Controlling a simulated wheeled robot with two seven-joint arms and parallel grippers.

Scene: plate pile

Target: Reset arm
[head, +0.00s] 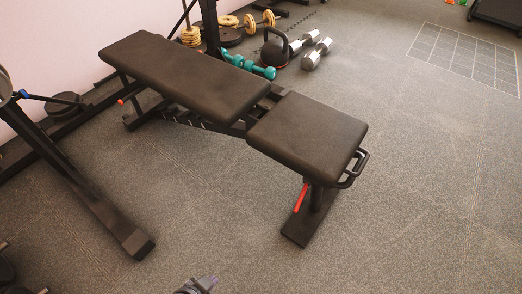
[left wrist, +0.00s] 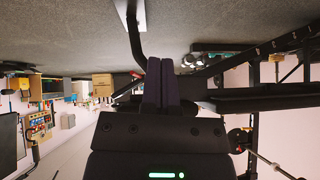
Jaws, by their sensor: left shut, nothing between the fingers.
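My left gripper (head: 204,282) shows only as a small part at the bottom edge of the head view, over the grey floor and apart from the bench. In the left wrist view its two dark fingers (left wrist: 161,84) lie side by side, shut, with nothing held. The left wrist picture looks upside down, with the floor at the top. My right gripper is not in view. The dark weight plates (head: 64,104) lie by the wall at the left in the head view.
A black weight bench (head: 308,134) stands mid-room, with a rack leg (head: 90,195) at its left. A kettlebell (head: 275,50), teal dumbbells (head: 246,66) and silver dumbbells (head: 315,54) lie behind it. The floor (head: 420,210) at the right is clear.

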